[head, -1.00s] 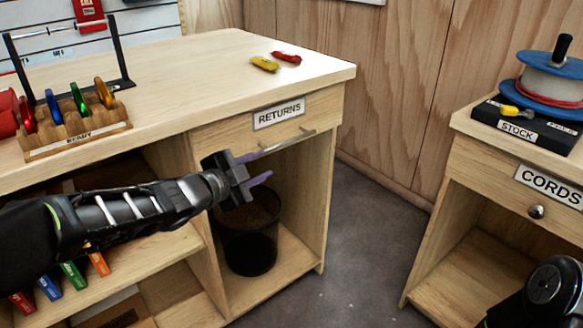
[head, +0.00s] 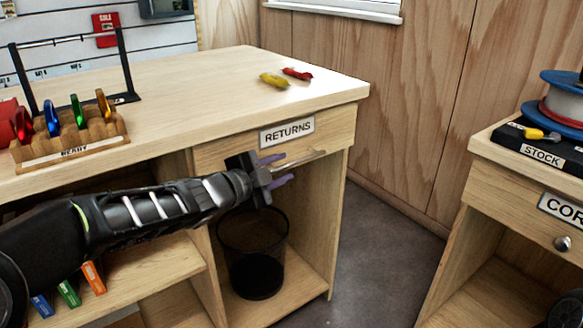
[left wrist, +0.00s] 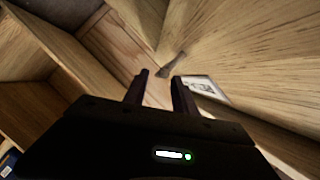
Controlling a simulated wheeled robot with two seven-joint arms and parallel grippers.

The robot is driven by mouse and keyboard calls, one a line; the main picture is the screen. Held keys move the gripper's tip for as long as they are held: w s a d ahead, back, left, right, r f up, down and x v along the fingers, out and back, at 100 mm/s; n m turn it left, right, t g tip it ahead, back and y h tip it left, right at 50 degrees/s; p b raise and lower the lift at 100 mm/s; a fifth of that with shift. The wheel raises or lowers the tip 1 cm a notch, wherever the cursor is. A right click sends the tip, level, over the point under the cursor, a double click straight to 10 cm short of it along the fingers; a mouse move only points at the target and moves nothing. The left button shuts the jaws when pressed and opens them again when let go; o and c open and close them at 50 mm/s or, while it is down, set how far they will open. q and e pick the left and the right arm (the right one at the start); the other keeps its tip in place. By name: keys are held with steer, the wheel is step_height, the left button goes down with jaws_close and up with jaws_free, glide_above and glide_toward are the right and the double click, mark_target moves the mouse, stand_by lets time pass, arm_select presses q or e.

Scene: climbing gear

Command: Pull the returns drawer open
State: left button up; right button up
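The returns drawer (head: 225,152) is a pale wood front under the counter top, marked by a white RETURNS label (head: 287,132). It looks closed, flush with the cabinet. Its metal bar handle (head: 305,160) runs across the front below the label. My left gripper (head: 283,168) is at the handle's left part, with its purple fingers pointing toward it. In the left wrist view the fingers (left wrist: 161,75) are apart, and the handle (left wrist: 173,64) shows just beyond the tips, in line with the gap. I see no contact. My right gripper is out of view.
A black mesh bin (head: 252,255) stands below the drawer. Yellow and red items (head: 274,80) lie on the counter top, and a READY rack (head: 70,140) of carabiners is at left. A CORDS cabinet (head: 500,200) stands right, across open floor (head: 375,250).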

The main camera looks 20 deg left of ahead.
mark_target(286, 166)
arm_select(q)
steer(key=shift+b+x, duration=0.55)
steer(key=shift+x, duration=1.75)
steer(key=shift+c, duration=0.2)
jaws_close()
steer(key=shift+f, duration=0.1)
